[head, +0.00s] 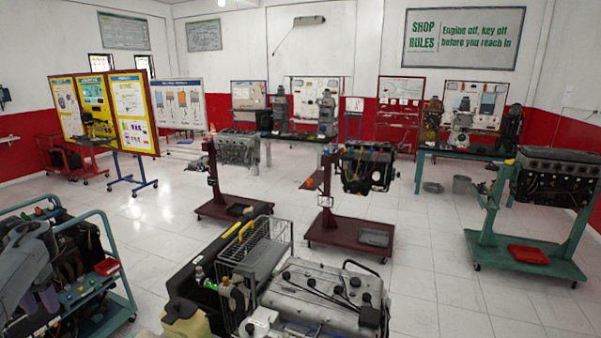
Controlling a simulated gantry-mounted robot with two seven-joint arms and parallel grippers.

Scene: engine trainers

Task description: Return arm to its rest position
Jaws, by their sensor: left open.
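My left arm comes in at the left edge of the head view. Its grey gripper (39,304) points down in front of a teal-framed engine trainer (112,268). Its two purple-grey fingers are apart, with nothing seen between them. I cannot tell whether it touches the trainer behind it. My right arm and gripper do not show.
An engine with a silver cover (325,295) fills the near middle, beside a wire basket (265,243) and a dark case (205,275). Engines on red stands (325,228) and a green stand (487,240) are farther back. White floor (430,290) lies clear between them.

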